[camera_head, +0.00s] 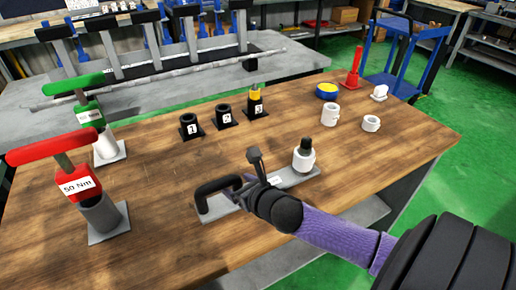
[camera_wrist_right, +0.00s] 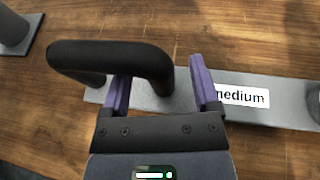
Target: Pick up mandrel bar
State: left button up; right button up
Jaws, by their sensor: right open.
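A flat grey bar (camera_head: 228,205) lies on the wooden table and carries a black arched handle (camera_head: 215,189) at its left end. I take this as the mandrel bar, though its label reads only "medium" (camera_wrist_right: 241,96) in the right wrist view. A white cylinder with a dark top (camera_head: 304,158) stands at its other end. My right gripper (camera_head: 246,175) is over the bar by the handle. In the right wrist view its purple fingers (camera_wrist_right: 160,82) are open, with the handle's near leg between them; I cannot tell whether they touch it. My left gripper is not in view.
Red (camera_head: 78,187) and green (camera_head: 88,115) torque tools stand on the left. Several black numbered holders (camera_head: 224,117) stand behind the bar. Bare tabletop (camera_head: 160,235) lies in front.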

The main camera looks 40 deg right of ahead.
jog(key=shift+w+f, duration=0.25)
jog(key=shift+w, duration=0.3)
grip_shut()
jog(key=shift+r, duration=0.1)
dwell(0.9)
